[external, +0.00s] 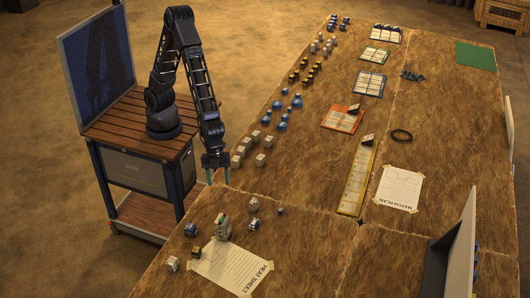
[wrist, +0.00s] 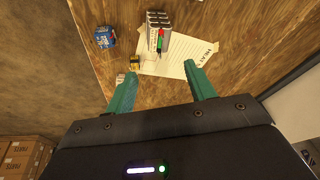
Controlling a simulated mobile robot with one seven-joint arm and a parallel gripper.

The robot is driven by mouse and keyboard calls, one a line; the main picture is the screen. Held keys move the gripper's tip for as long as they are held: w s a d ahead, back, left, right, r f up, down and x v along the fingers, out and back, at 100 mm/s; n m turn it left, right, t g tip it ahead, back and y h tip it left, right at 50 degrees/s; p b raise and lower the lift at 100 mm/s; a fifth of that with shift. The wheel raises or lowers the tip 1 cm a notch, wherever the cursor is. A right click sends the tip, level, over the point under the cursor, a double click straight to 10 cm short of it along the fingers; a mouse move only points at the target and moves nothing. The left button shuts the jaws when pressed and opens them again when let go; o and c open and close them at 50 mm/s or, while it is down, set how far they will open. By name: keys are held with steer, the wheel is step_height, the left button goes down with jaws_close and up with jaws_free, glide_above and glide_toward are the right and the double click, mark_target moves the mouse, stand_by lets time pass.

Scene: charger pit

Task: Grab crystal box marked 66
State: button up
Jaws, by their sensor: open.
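No number 66 can be read on any box in either view. My gripper (external: 218,177) hangs beside the near left edge of the long table, with its teal fingers apart and nothing between them. In the wrist view its fingers (wrist: 160,74) point toward the near table end. A yellow-and-black box (wrist: 134,62) sits by the paper sheet. A pale box (wrist: 119,79) is partly hidden by the left finger. Several pale boxes (external: 260,160) stand on the table right of my gripper.
Blue flasks (external: 283,124) and dark-yellow boxes (external: 304,70) line the left edge farther back. A yellow strip (external: 358,180) lies mid-table. An upright panel (external: 462,245) stands at the right.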

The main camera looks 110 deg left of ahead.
mark_target(197, 248)
steer(key=s+d+f+m, duration=0.1)
steer(key=d+f, duration=0.5)
steer(key=s+d+f+m+g+h, duration=0.1)
steer(key=d+f, duration=0.4)
steer(key=f, duration=0.1)
steer(key=s+d+f+m, duration=0.1)
steer(key=d+f, duration=0.5)
steer(key=f, duration=0.1)
steer(key=shift+d+g, duration=0.3)
steer(key=shift+h, duration=0.3)
steer(key=shift+a+x, duration=0.15)
steer(key=shift+x, duration=1.15)
steer(key=shift+a+x, duration=0.15)
steer(key=shift+x, duration=1.15)
steer(key=c, duration=1)
